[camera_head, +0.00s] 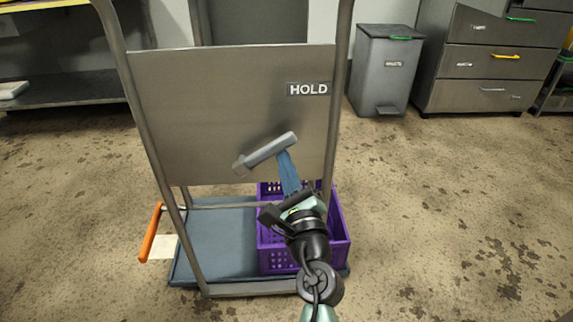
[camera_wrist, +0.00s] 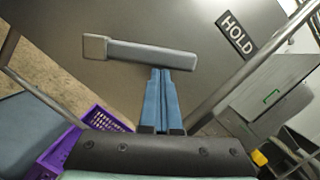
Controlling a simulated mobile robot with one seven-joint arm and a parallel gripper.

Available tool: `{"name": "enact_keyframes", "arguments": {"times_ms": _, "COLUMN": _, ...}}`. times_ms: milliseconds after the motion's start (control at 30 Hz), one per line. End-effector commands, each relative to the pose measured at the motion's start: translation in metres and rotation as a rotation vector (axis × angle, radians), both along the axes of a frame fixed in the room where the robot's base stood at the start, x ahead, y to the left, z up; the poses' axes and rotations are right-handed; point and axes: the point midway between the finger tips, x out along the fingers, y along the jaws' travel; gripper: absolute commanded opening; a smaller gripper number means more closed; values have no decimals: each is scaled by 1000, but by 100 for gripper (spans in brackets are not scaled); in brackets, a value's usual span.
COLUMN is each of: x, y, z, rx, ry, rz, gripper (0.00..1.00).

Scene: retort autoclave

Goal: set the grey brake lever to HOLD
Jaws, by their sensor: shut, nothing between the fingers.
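The grey brake lever (camera_head: 270,149) is on the metal panel (camera_head: 200,110) of a cart. It slopes from a square block at its lower left up to its right end, which points toward the HOLD label (camera_head: 308,89) but lies well below it. My gripper (camera_head: 285,156) is shut and empty, with its blue fingertips at the underside of the lever's right half. In the wrist view the fingertips (camera_wrist: 161,72) meet the lower edge of the lever (camera_wrist: 150,53); whether they touch it I cannot tell. The HOLD label (camera_wrist: 236,34) is up and right there.
A purple crate (camera_head: 339,230) stands on the cart's blue-grey deck (camera_head: 215,245) below the panel. An orange handle (camera_head: 151,233) sticks out at the cart's left. A grey bin (camera_head: 385,65) and drawers (camera_head: 485,65) stand behind at right. The floor at right is clear.

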Motion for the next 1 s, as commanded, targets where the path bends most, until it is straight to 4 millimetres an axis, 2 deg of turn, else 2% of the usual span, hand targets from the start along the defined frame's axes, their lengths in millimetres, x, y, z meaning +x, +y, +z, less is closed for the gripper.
{"name": "enact_keyframes", "arguments": {"times_ms": 33, "x": 0, "y": 2, "z": 9, "rx": -34, "ry": -4, "rz": 3, "gripper": 0}}
{"name": "enact_keyframes", "arguments": {"times_ms": 133, "x": 0, "y": 3, "z": 13, "rx": -95, "ry": -4, "rz": 2, "gripper": 0}}
{"name": "enact_keyframes", "arguments": {"times_ms": 300, "x": 0, "y": 7, "z": 17, "rx": -93, "ry": -3, "rz": 3, "gripper": 0}}
{"name": "enact_keyframes", "arguments": {"times_ms": 1000, "x": 0, "y": 9, "z": 19, "rx": -89, "ry": -2, "rz": 4, "gripper": 0}}
